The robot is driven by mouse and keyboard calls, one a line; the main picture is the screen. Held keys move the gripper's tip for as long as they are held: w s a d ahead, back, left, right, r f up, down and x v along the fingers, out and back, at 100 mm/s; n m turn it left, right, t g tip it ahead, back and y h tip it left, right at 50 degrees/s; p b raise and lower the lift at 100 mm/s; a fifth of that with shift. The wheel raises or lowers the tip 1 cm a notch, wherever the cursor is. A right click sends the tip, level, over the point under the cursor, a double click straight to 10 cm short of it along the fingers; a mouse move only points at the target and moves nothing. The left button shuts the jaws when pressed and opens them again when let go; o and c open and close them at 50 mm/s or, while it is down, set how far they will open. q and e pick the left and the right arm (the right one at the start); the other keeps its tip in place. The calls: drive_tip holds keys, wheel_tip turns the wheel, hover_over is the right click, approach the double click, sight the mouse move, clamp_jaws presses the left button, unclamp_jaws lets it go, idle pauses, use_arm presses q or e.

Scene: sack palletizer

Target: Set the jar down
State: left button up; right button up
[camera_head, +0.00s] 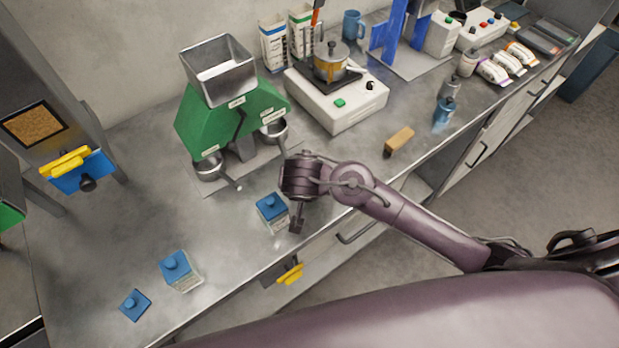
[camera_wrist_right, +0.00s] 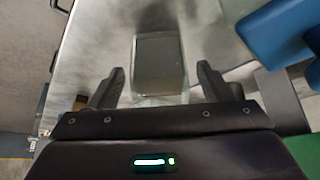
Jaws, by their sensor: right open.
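A square jar with a blue lid (camera_head: 271,207) stands upright on the steel counter, just left of my right gripper (camera_head: 297,218). The gripper points down near the counter's front edge; contact with this jar is not clear. In the right wrist view my right gripper (camera_wrist_right: 160,72) is open, its two fingers apart. A grey, box-like shape (camera_wrist_right: 160,62) lies between and beyond them; I cannot tell for sure what it is. A large blue part (camera_wrist_right: 278,32) shows at the upper right. A second blue-lidded jar (camera_head: 180,270) stands further left. My left gripper is not in view.
A blue lid-like piece (camera_head: 134,305) lies at the front left. A green machine with a metal hopper (camera_head: 218,70) stands behind the jar. A white hotplate with a pot (camera_head: 331,62) is behind right, and a brown block (camera_head: 399,141) lies to the right. Counter between the jars is clear.

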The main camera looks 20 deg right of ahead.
drive_tip(key=b+v, duration=0.1)
drive_tip(key=v, duration=0.9)
drive_tip(key=shift+r, duration=0.2)
drive_tip(key=shift+s, duration=0.15)
